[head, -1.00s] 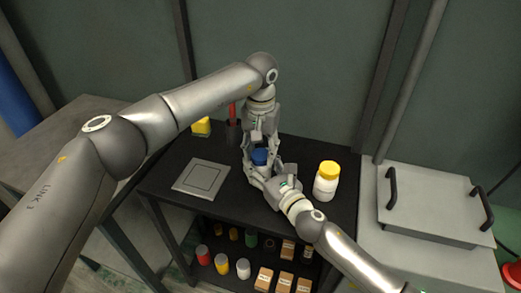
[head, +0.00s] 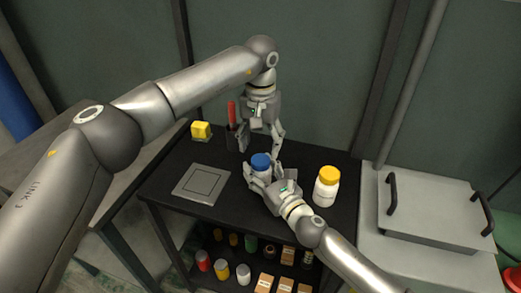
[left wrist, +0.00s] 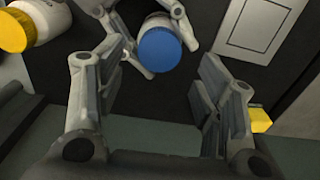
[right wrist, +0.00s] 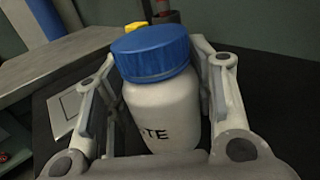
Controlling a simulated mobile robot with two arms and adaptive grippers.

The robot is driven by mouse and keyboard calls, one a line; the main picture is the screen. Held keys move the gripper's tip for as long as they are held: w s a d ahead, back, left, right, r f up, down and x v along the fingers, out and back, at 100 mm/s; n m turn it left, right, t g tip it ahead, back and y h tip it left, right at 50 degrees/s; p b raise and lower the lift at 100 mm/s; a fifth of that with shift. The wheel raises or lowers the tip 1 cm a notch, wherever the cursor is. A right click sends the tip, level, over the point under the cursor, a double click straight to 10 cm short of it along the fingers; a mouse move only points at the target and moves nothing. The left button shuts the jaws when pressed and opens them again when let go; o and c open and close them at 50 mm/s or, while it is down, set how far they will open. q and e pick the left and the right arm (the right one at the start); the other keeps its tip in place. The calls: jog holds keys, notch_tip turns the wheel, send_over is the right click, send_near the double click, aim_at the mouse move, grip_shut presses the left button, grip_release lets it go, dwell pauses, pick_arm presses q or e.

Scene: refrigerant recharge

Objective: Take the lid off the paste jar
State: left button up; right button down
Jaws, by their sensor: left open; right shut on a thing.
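The paste jar (right wrist: 163,112) is a white jar with "TE" legible on its side. Its blue lid (right wrist: 152,50) sits on its mouth; I cannot tell whether it is loosened. My right gripper (head: 264,174) is shut on the jar's body and holds it upright at the black table. The blue lid also shows in the head view (head: 261,161) and from above in the left wrist view (left wrist: 159,49). My left gripper (head: 262,146) is open and empty, above and behind the lid, apart from it.
A white jar with a yellow lid (head: 327,187) stands to the right on the black table. A grey square plate (head: 202,183) lies to the left. A dark holder with a red-handled tool (head: 232,116) and a yellow block (head: 201,130) are at the back left.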

aim_at(261, 159)
pick_arm(q)
notch_tip(261, 159, up, 3)
jog(key=shift+r, duration=0.1)
jog(key=shift+f, duration=3.9)
jog(key=c, duration=0.9)
jog(key=o, duration=1)
jog(key=shift+r, duration=2.25)
pick_arm(e)
jog(key=c, duration=0.6)
grip_release()
jog(key=shift+o, duration=0.2)
